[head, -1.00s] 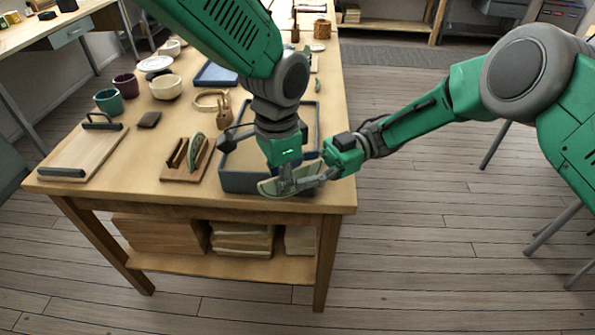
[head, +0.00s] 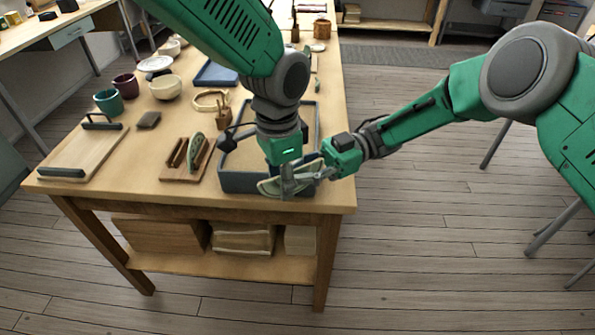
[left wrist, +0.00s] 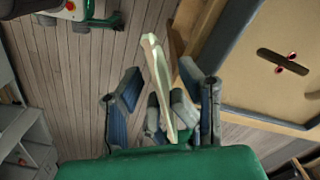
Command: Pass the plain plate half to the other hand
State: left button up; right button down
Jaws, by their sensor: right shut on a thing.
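The plain plate half (head: 268,187), pale cream-green, is held at the near edge of the grey tray, in front of the table's front edge. My right gripper (head: 318,174) comes in from the right and is shut on it. My left gripper (head: 289,187) points down at the same plate half. In the left wrist view the plate half (left wrist: 158,80) shows nearly edge-on between the spread fingers of my left gripper (left wrist: 165,100), with gaps on both sides. The right gripper's fingers (left wrist: 178,112) show close behind it. The left arm hides part of the tray.
The grey tray (head: 240,183) has a sandy floor. Left of it, a wooden rack (head: 182,174) holds a green piece. A board with dark handles (head: 85,155), cups, bowls and a wooden ring (head: 210,100) occupy the table's left side.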

pick_arm(q)
notch_tip(320, 180, up, 11)
jog(key=shift+w+r, duration=0.1)
jog(key=shift+r, duration=0.1)
jog(key=s+a+f+n+g+h, duration=0.1)
jog(key=s+f, duration=0.5)
jog(key=f, duration=0.5)
jog(key=s+a+f+n+g+h, duration=0.15)
jog(key=s+f, duration=0.35)
jog(key=f, duration=0.5)
jog(key=s+a+f+n+t+y, duration=0.1)
jog(key=s+a+f+n, duration=0.3)
jog(key=a, duration=0.7)
jog(key=s+a+f+n+t+y, duration=0.1)
jog(key=s+a+f+n+t, duration=0.1)
jog(key=s+a+f+n, duration=0.3)
jog(key=s+a+f, duration=0.4)
jog(key=s+a, duration=0.2)
jog(key=a, duration=0.1)
jog(key=shift+s, duration=0.4)
jog(key=shift+f+n+y, duration=0.1)
jog(key=shift+n+y, duration=0.15)
